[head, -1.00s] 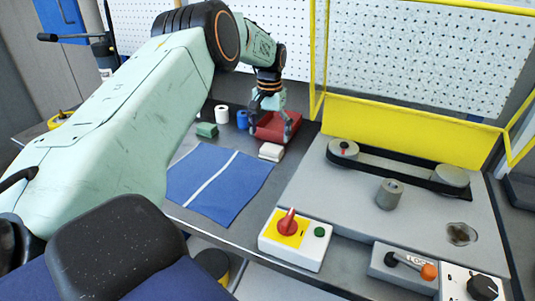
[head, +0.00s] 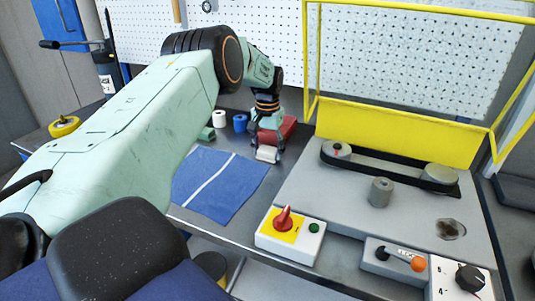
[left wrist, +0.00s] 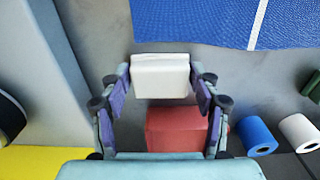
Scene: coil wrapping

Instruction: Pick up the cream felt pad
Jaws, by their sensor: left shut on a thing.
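The cream felt pad (left wrist: 161,77) is a small pale block. In the left wrist view it sits between the two fingers of my left gripper (left wrist: 160,82), which is shut on it. In the head view the pad (head: 266,154) shows just below my left gripper (head: 266,143), beside the far right corner of the blue cloth. The frames do not clearly show whether it still touches the bench. My right gripper is not in view.
A red block (head: 290,127) lies right behind the pad. White (head: 219,119) and blue (head: 240,122) rolls and a green block (head: 206,132) stand to the left. The blue cloth (head: 215,183) lies in front. A belt machine (head: 400,210) with yellow guard (head: 400,137) is at right.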

